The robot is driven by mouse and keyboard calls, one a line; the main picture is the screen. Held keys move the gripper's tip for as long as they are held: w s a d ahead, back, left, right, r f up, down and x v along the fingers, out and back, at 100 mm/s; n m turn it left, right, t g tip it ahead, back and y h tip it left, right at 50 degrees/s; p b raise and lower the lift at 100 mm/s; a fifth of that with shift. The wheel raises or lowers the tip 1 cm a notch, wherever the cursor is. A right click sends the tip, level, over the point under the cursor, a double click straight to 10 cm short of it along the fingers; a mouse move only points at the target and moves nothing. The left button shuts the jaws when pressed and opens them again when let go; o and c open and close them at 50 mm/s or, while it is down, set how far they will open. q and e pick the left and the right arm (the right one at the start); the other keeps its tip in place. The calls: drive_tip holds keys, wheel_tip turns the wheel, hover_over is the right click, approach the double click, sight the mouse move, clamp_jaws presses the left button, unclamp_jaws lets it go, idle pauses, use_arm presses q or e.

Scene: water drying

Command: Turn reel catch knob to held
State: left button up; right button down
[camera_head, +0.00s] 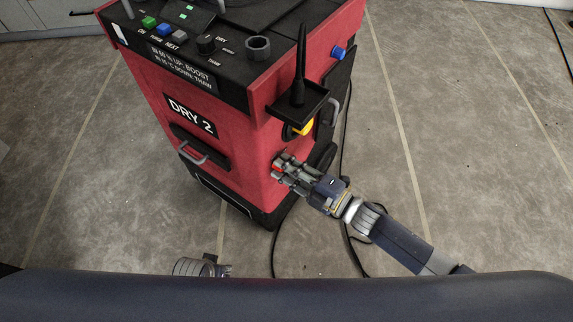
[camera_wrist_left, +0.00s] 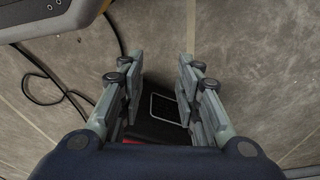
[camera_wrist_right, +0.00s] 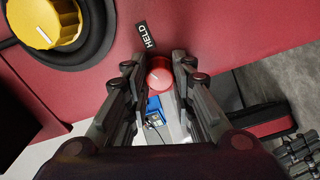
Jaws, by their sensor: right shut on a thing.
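The reel catch knob (camera_wrist_right: 159,76) is small, round and red, with a pale mark, on the red machine's side panel. A black label reading HELD (camera_wrist_right: 146,36) sits just above it in the right wrist view. My right gripper (camera_wrist_right: 160,79) is shut on the knob, one finger on each side. In the head view the right gripper (camera_head: 281,170) is at the machine's lower right side, and the fingers mostly hide the knob. My left gripper (camera_wrist_left: 159,72) is open and empty above the floor.
The red DRY 2 machine (camera_head: 188,85) stands ahead, with a grey handle (camera_head: 195,156) on its front. A yellow knob (camera_wrist_right: 45,22) is left of the red one. A black cable (camera_head: 346,240) lies on the floor. The floor at right is mostly clear.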

use_arm(q)
drive_tip(key=s+f+p, duration=0.1)
drive_tip(key=s+f, duration=0.2)
drive_tip(key=f, duration=0.2)
drive_tip(key=shift+s+a+f+p, duration=0.2)
drive_tip(key=shift+s+a+p, duration=0.05)
drive_tip(key=shift+p, duration=0.05)
use_arm(e)
drive_tip(key=shift+m, duration=2.8)
drive_tip(key=c, duration=1.3)
unclamp_jaws()
drive_tip(key=shift+c, duration=0.2)
use_arm(q)
drive_tip(key=shift+w, duration=0.1)
use_arm(e)
drive_tip(key=shift+d, duration=0.1)
drive_tip(key=v, duration=1.2)
